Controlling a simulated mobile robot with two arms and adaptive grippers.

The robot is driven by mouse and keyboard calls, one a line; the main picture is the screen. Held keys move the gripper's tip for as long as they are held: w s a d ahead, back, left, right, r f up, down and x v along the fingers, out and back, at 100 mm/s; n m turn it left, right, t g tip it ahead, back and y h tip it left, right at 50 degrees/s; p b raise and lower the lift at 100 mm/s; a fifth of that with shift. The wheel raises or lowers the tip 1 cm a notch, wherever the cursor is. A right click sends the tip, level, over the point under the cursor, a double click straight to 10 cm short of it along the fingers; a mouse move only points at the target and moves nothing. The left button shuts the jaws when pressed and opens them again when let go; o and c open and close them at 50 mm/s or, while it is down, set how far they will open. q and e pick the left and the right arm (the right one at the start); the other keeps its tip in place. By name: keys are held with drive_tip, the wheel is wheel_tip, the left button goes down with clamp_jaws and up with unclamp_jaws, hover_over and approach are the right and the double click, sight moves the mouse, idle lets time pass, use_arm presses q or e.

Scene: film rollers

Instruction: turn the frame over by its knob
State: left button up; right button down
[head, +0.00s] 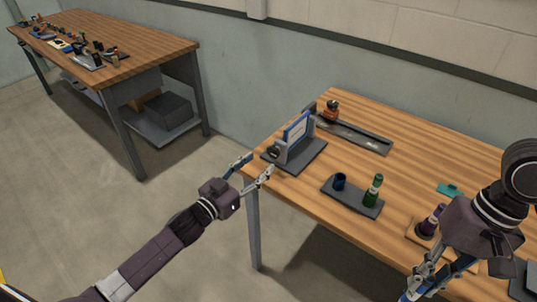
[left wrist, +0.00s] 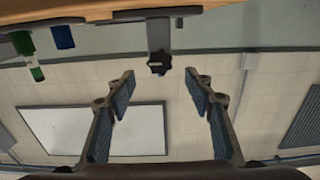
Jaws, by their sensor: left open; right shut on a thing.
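The frame (head: 297,131), a blue-edged pale panel, stands upright in a grey stand (head: 298,158) at the left end of the near table. Its dark knob (head: 274,152) faces left, toward my left gripper (head: 257,166). That gripper is open and empty, just off the table's left edge and short of the knob. In the left wrist view the knob (left wrist: 159,62) shows beyond and between the open fingertips (left wrist: 160,78). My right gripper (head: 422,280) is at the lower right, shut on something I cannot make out.
Behind the stand are a long dark rail (head: 355,136) and an orange-and-black object (head: 331,110). A second table (head: 140,50) is back left.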

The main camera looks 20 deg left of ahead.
sight(272, 153)
use_arm(q)
drive_tip(key=x, duration=0.5)
drive_tip(key=shift+w+d, duration=0.15)
drive_tip(key=shift+w, duration=0.2)
use_arm(e)
drive_tip(key=shift+r, duration=0.2)
use_arm(q)
drive_tip(key=shift+c, duration=0.3)
drive_tip(key=c, duration=1.1)
